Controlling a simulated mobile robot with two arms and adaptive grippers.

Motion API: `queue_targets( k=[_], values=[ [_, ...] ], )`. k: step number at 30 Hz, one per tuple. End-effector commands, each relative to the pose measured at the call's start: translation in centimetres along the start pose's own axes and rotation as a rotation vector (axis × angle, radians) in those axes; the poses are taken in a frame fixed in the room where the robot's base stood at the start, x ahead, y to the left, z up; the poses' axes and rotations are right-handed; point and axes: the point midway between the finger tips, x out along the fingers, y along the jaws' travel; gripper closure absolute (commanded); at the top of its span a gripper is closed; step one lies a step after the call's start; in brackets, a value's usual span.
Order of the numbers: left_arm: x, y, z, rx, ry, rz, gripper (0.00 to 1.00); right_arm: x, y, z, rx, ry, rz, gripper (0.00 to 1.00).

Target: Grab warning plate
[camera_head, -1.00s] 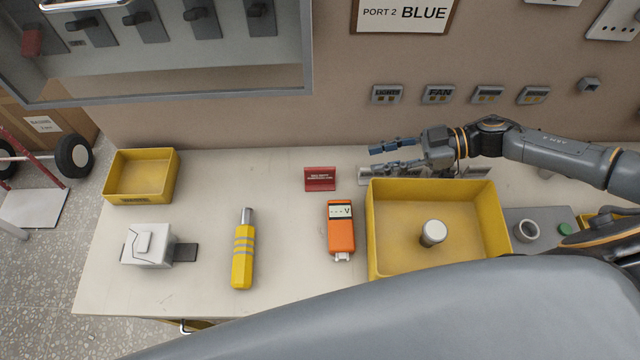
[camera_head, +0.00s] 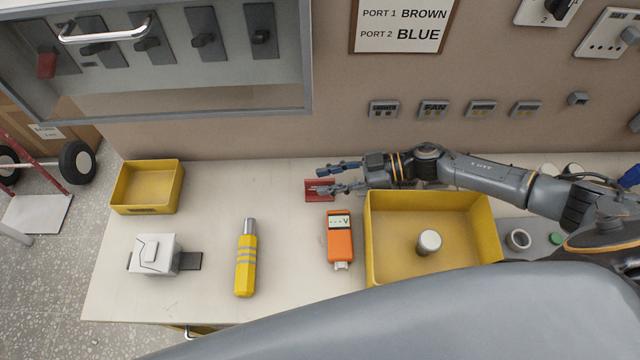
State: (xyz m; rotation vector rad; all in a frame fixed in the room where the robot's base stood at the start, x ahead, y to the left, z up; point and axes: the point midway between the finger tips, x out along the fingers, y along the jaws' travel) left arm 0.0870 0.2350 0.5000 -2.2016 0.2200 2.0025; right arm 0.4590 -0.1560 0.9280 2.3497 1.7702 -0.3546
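The warning plate (camera_head: 319,197) is a small red plate with white lettering, standing on the table towards the back. My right gripper (camera_head: 322,179) reaches in from the right with its two fingers apart and pointing left. One finger shows behind the plate's top edge and the other overlaps the plate in the picture. I cannot tell whether either finger touches it. The fingers hide part of the plate's lettering. My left gripper is not in view.
An orange meter (camera_head: 340,238) lies in front of the plate, beside a large yellow bin (camera_head: 372,262) holding a white-topped cylinder (camera_head: 429,242). A yellow tool (camera_head: 245,262), a white device (camera_head: 152,254) and a small yellow bin (camera_head: 147,208) are further left. The table left of the plate is clear.

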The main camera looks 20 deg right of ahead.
Motion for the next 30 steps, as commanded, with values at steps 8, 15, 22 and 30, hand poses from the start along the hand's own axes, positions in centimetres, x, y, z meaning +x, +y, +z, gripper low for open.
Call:
queue_targets(
  k=[8,15,22,30],
  values=[
    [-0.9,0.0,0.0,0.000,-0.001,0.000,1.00,2.3,0.1,0.0,0.000,-0.001,0.001,0.66],
    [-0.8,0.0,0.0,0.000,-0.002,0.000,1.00,2.3,0.0,0.0,-0.001,-0.001,0.001,0.80],
    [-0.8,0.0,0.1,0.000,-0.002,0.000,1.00,2.3,0.0,0.0,-0.001,-0.001,0.001,1.00],
    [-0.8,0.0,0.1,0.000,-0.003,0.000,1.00,2.3,0.1,-0.1,-0.001,0.000,0.001,1.00]
  ],
)
